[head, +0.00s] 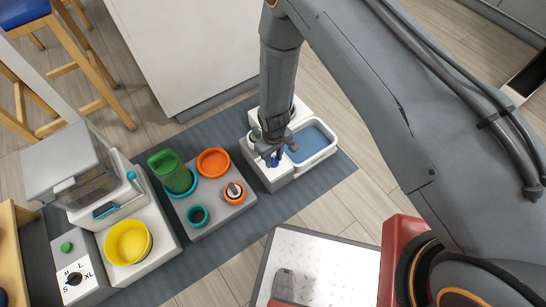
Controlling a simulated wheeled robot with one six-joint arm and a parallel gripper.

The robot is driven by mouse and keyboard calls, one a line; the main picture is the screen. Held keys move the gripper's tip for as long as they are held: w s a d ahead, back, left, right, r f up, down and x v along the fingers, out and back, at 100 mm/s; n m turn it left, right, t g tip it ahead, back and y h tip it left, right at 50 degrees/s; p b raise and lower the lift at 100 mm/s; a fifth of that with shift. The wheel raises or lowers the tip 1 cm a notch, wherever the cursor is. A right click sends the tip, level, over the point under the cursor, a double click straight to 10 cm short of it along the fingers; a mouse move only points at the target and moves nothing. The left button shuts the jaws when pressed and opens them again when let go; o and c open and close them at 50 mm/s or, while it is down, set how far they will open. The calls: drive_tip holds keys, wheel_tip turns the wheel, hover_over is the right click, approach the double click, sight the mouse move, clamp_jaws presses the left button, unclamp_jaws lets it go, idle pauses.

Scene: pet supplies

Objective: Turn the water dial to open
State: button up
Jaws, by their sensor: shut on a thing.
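A white water unit with a blue-filled basin (325,141) stands at the right end of the dark mat. My gripper (274,157) points down at the white block on the basin's left side. It is shut on a small blue part, which I take to be the water dial (275,162). The fingers hide most of the dial. I cannot tell which way it is turned, and its markings do not show.
Left of the unit, a grey block (219,216) holds orange and teal bowls and a green cup (172,171). Further left are a feeder with a yellow bowl (128,242) and a black S-M-L-XL knob (74,279). A white cabinet (190,50) stands behind the mat (335,180).

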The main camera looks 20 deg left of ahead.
sight(274, 159)
drive_tip(key=shift+w+m, duration=0.1)
drive_tip(key=shift+m, duration=0.4)
drive_tip(key=o, duration=1)
drive_tip(key=shift+o, duration=0.2)
drive_tip(key=shift+r, duration=0.15)
wheel_tip(274, 159, up, 8)
drive_tip(key=shift+f+p, duration=0.25)
drive_tip(key=shift+p, duration=0.95)
